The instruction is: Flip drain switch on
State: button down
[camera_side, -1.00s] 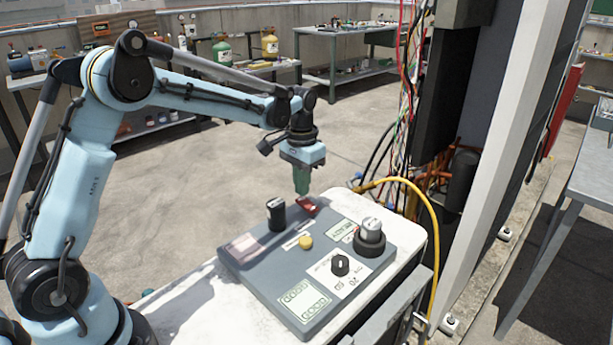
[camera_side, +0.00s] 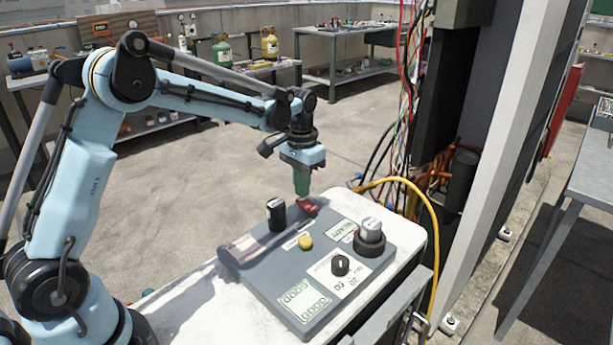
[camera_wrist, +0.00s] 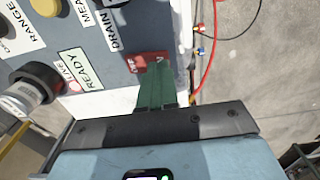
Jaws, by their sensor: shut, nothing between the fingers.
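The drain switch is a red rocker (camera_side: 309,207) at the far edge of the grey control panel (camera_side: 252,272). In the wrist view the red rocker (camera_wrist: 146,61) sits beside the DRAIN label, with small white letters on it that I cannot read surely. My gripper (camera_side: 302,193) points down with its green fingers shut and empty, right at the rocker. In the wrist view the fingertips (camera_wrist: 155,72) overlap the rocker's lower right part and hide it. I cannot tell whether they touch it, nor which way it is tipped.
The panel also carries a black upright part (camera_side: 276,214), a yellow button (camera_side: 305,242), a black knob (camera_side: 340,265) and a silver-topped cylinder (camera_side: 370,232). A yellow hose (camera_side: 430,225) arches behind the bench. Open floor lies to the left.

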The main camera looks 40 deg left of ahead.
aim_at(301, 201)
jog(key=shift+f, duration=0.75)
dwell(0.3)
jog(key=shift+r, duration=3.55)
jog(key=s+d+r+t, duration=0.3)
jog(key=s+r, duration=0.2)
jog(key=s, duration=0.4)
jog(key=s+d+f+t, duration=0.2)
jog(key=s+f+t, duration=0.1)
jog(key=s, duration=0.6)
jog(key=shift+s+d+f+t, duration=0.15)
jog(key=shift+s+d+t, duration=0.15)
jog(key=shift+t, duration=0.3)
